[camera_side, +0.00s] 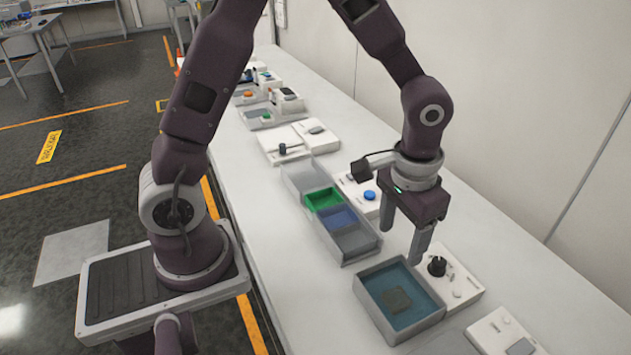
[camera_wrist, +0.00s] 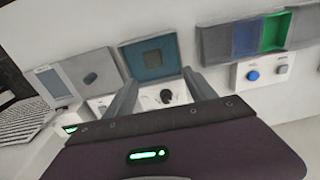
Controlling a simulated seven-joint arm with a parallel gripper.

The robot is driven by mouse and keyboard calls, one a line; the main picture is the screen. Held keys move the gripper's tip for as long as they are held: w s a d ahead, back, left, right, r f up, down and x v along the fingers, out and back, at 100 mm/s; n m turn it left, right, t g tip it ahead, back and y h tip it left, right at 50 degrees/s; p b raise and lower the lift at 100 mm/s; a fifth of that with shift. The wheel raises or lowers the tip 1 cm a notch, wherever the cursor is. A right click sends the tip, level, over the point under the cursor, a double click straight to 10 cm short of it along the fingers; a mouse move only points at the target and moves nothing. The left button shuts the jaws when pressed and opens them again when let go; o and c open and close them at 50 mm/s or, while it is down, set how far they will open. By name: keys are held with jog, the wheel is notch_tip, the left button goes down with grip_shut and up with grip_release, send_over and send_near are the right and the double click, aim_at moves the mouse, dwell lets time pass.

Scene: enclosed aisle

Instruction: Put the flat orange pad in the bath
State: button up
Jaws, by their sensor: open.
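The bath is a grey-walled square tray (camera_side: 433,314) with a teal inside, below and in front of my gripper in the side view; it also shows in the wrist view (camera_wrist: 174,45). A flat brownish square (camera_side: 397,299) lies inside it, also seen in the wrist view (camera_wrist: 153,57). It looks like the pad seen through teal liquid, though its orange is not clear. No other flat orange pad is clearly visible. My gripper (camera_side: 404,229) is open above the bench, just behind the bath, apart from it. Its fingers (camera_wrist: 160,80) are empty in the wrist view.
A divided tray (camera_side: 356,259) with green, blue and grey compartments stands beside the bath. A black knob (camera_side: 437,265) on a white panel and a blue button (camera_side: 369,195) are close to my gripper. A grey tray (camera_wrist: 108,64) holds a dark object. The wall bounds the bench behind.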

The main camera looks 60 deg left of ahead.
jog(key=s+a+r+t, duration=0.2)
jog(key=s+a+r, duration=0.25)
jog(key=r, duration=0.55)
jog(key=s+a+r+t, duration=0.1)
jog(key=s+r, duration=0.1)
jog(key=s, duration=0.4)
jog(key=s+a+r+t, duration=0.1)
jog(key=s+r+t, duration=0.1)
jog(key=s, duration=0.5)
jog(key=shift+r, duration=0.8)
